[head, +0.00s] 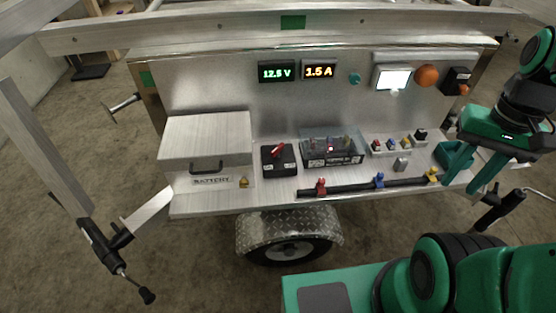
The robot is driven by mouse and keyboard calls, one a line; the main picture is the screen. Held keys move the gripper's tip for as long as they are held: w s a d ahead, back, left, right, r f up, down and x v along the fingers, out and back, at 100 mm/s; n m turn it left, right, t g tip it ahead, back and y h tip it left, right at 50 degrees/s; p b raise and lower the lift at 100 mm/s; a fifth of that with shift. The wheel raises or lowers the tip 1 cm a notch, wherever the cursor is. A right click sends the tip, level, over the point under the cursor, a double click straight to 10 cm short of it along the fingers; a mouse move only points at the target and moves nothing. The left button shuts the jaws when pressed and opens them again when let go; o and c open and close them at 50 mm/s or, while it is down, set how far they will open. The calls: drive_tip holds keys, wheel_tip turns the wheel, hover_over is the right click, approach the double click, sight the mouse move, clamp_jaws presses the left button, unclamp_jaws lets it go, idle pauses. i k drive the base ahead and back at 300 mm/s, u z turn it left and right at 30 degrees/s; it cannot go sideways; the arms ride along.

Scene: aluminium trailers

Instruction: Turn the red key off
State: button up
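The red key (278,151) sits on top of a black switch box (279,166) on the trailer's metal shelf, left of the middle. The key lies slanted across the box top, its right end higher in the picture. My gripper (480,187) is at the far right, over the right end of the shelf, well apart from the key. Its two green fingers point down with a gap between them, and I see nothing held in it.
A metal case (207,145) stands left of the switch box. A clear-covered fuse box (332,148) is close on its right. Displays read 12.5 V (277,72) and 1.5 A (319,71). A lamp (394,77) is lit.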

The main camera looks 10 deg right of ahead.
sight(276, 152)
drive_tip(key=u, duration=2.15)
drive_tip(key=i, duration=0.65)
drive_tip(key=z, duration=2.15)
